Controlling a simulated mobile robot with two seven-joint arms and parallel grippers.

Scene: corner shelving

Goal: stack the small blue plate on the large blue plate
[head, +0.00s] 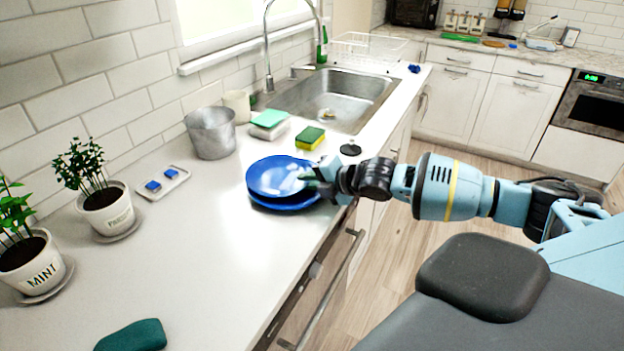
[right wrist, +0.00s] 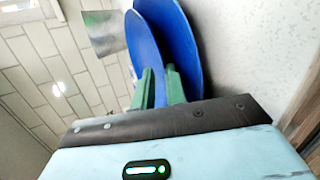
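The small blue plate (head: 276,174) is over the large blue plate (head: 285,205) on the counter near its front edge. In the right wrist view the small plate (right wrist: 146,45) and the large plate (right wrist: 183,40) show side by side, nearly edge-on. My right gripper (head: 312,178) is at the small plate's right rim. Its green fingers (right wrist: 161,86) lie on either side of that rim and look shut on it. The large plate's far part is hidden under the small one. Whether the plates touch is unclear. My left gripper is not in view.
Behind the plates are a yellow-green sponge (head: 310,138), a metal bucket (head: 211,133) and the sink (head: 335,98). Potted herbs (head: 105,208) stand at left, with a small tray (head: 163,183) nearby. A teal object (head: 132,336) lies in front. The counter between is clear.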

